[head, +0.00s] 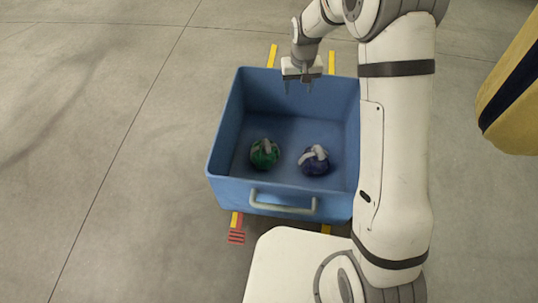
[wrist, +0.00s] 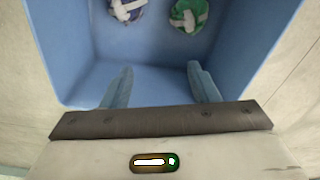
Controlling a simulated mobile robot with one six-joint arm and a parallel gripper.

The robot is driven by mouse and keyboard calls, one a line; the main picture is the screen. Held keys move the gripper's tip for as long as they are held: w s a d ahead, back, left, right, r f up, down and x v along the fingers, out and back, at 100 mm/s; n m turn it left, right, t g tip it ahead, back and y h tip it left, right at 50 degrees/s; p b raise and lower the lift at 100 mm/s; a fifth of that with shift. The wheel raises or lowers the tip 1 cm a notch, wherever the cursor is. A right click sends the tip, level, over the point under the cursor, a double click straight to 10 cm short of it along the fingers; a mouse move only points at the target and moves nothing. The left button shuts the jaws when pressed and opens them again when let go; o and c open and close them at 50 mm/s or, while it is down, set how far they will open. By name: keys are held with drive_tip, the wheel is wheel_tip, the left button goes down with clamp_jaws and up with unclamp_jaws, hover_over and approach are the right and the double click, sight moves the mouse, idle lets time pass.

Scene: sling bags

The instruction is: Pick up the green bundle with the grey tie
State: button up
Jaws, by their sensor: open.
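The green bundle (head: 264,154) with a grey tie lies on the floor of a blue bin (head: 225,139), left of centre in the head view. It also shows at the top of the wrist view (wrist: 188,14). A dark blue bundle (head: 316,162) with a pale grey tie lies to its right in the head view, and at the top left in the wrist view (wrist: 127,10). My gripper (head: 298,88) is open and empty above the far side of the bin. Its two fingers (wrist: 160,85) point toward the bin, apart from both bundles.
The bin has raised walls all round and a pale handle (head: 283,205) on its near side. Yellow floor marks (head: 332,62) show around it. A yellow object with a dark band (head: 512,95) stands at the right edge. Bare concrete lies to the left.

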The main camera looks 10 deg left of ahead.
drive_tip(key=w+a+f+b, duration=0.1)
drive_tip(key=a+f+b, duration=0.15)
drive_tip(key=f, duration=0.45)
drive_tip(key=w+a+f+b, duration=0.1)
drive_tip(key=a+f, duration=0.2)
drive_tip(key=f, duration=0.5)
drive_tip(key=n+b, duration=0.2)
drive_tip(key=b, duration=0.3)
hover_over(267, 144)
drive_tip(key=shift+g, duration=0.4)
wheel_tip(267, 144, down, 16)
drive_tip(key=shift+w+f, duration=0.15)
drive_tip(key=shift+f, duration=0.1)
wheel_tip(267, 144, down, 6)
drive_tip(key=shift+r+b, duration=0.25)
drive_tip(key=shift+b, duration=1)
drive_tip(key=shift+r, duration=0.1)
drive_tip(key=shift+c, duration=0.5)
clamp_jaws()
